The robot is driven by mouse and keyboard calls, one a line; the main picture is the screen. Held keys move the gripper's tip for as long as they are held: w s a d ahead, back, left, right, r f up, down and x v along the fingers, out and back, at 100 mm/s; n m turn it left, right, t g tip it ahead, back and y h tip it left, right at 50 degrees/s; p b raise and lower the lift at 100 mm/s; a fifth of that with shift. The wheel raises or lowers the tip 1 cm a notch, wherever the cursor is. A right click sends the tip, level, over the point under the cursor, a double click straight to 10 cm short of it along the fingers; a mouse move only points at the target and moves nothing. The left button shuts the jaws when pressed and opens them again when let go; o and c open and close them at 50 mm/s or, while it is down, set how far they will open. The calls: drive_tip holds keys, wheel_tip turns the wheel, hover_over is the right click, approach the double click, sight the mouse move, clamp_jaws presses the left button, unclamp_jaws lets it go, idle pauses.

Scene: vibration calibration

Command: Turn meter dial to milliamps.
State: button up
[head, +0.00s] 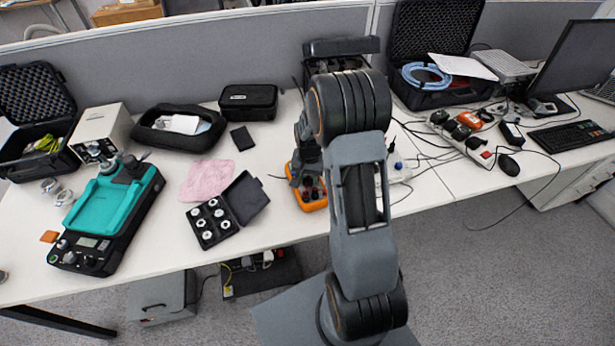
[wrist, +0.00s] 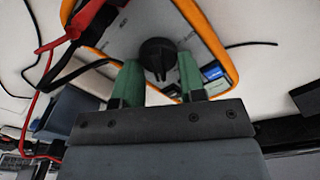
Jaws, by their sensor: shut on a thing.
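The meter (head: 312,206) lies on the table in the head view, an orange-edged body partly hidden by my arm. In the wrist view its grey face and orange rim (wrist: 218,40) fill the upper middle. The round black dial (wrist: 157,50) stands out from that face. My gripper (wrist: 159,74) has green fingertips, one on each side of the dial, and is shut on it. The dial's pointer position and the range marks are too small and blurred to read. Red and black leads (wrist: 85,22) run at the meter's left end in the wrist view.
A black case with white round pieces (head: 212,222) and a pink cloth (head: 208,180) lie left of the meter. A teal-topped instrument (head: 108,215) stands far left.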

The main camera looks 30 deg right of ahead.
sight(309, 177)
drive_tip(key=shift+m, duration=0.6)
drive_tip(key=o, duration=0.8)
drive_tip(key=shift+o, duration=0.2)
wheel_tip(309, 177, up, 14)
idle(0.5)
